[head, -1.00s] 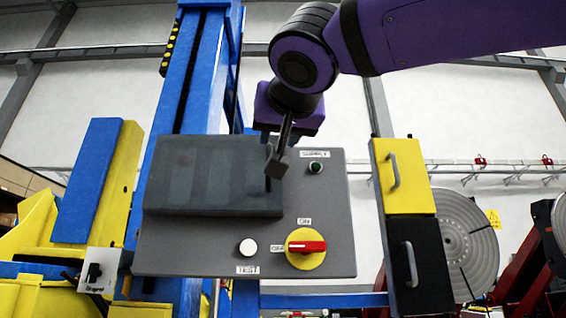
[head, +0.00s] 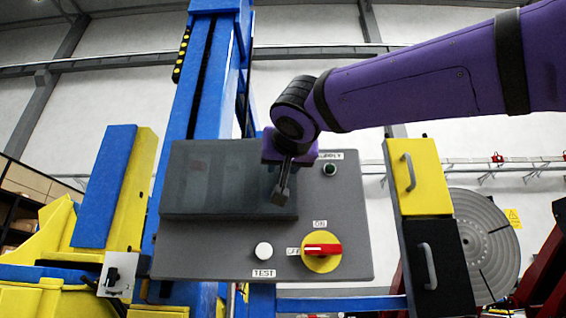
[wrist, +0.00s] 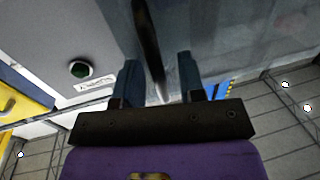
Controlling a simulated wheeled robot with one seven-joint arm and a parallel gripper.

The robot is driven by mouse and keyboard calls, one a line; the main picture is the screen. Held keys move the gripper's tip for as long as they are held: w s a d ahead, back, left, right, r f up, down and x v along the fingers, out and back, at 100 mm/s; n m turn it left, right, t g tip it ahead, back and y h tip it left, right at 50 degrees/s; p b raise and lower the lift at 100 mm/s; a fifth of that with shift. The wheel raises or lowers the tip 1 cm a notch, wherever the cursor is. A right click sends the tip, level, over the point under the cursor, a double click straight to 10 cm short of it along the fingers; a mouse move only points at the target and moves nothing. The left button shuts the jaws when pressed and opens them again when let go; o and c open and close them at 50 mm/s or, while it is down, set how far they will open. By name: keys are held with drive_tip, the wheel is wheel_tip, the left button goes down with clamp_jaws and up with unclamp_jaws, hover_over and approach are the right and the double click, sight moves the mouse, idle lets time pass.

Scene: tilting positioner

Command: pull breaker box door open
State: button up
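The breaker box door (head: 205,185) is a dark, see-through cover at the upper left of a grey panel, and it looks shut. My gripper (head: 281,190) is in front of the door's right part, pointing down and toward it. In the wrist view, a dark upright handle bar (wrist: 149,45) on the door (wrist: 215,35) runs between the two fingers of my gripper (wrist: 160,72). The fingers are apart, with a gap showing beside the bar. In the head view the gripper hides the handle.
The grey panel (head: 220,250) carries a green supply button (head: 330,169), a white test button (head: 263,250) and a red-and-yellow rotary switch (head: 322,251). Right of it stand yellow (head: 425,180) and black (head: 440,265) handled blocks. A blue column (head: 205,85) rises behind.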

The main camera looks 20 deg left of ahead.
drive_tip(key=shift+c, duration=0.5)
clamp_jaws()
